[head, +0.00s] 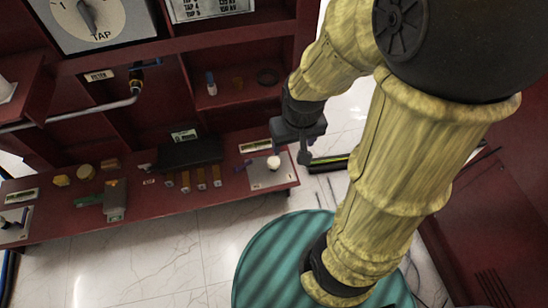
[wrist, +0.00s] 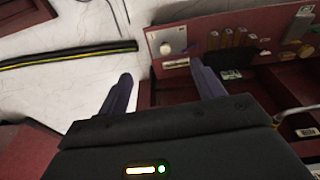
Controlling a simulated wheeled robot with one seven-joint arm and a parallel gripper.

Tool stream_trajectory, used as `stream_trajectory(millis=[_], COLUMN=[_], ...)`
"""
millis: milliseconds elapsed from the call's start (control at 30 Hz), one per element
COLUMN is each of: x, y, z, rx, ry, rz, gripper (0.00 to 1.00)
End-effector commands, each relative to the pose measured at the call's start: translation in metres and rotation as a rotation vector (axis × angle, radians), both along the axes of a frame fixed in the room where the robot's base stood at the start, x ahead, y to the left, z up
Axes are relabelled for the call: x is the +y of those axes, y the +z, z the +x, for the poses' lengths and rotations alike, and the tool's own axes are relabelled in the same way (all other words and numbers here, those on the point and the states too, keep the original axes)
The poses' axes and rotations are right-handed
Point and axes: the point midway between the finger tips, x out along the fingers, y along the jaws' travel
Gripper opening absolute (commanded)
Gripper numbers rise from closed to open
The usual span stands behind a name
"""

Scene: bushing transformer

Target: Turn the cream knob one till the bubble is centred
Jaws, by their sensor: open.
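The cream knob (head: 273,162) stands on a pale plate (head: 268,180) at the right end of the red bench. In the wrist view the cream knob (wrist: 166,48) shows ahead of my gripper, between the directions of the two fingers. A small level strip (head: 256,145) lies just behind the plate; its bubble is too small to make out. My gripper (head: 304,156) hangs to the right of the knob in the head view, apart from it. In the wrist view my gripper (wrist: 160,85) has its two dark fingers spread wide with nothing between them.
The red bench (head: 160,205) holds a black box (head: 190,154), yellow-brown pieces and a grey-green tool (head: 114,200). A red shelf frame with a TAP dial (head: 95,20) rises behind. A grey pipe (head: 70,116) runs at left. A yellow-black strip (wrist: 70,55) lies on the pale floor.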

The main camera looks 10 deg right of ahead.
Motion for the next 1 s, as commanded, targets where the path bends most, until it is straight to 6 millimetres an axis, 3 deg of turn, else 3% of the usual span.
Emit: stream_trajectory(millis=[267, 567, 767, 1000], x=[-0.002, -0.029, -0.048, -0.054], y=[-0.081, -0.151, -0.188, -0.233], z=[-0.026, -0.043, -0.032, 0.002], rx=[0.347, 0.71, 0.87, 0.951], ry=[0.215, 0.496, 0.694, 0.95], rz=[-0.172, -0.522, -0.823, -1.225], gripper=[0.67, 0.67, 0.67, 0.67])
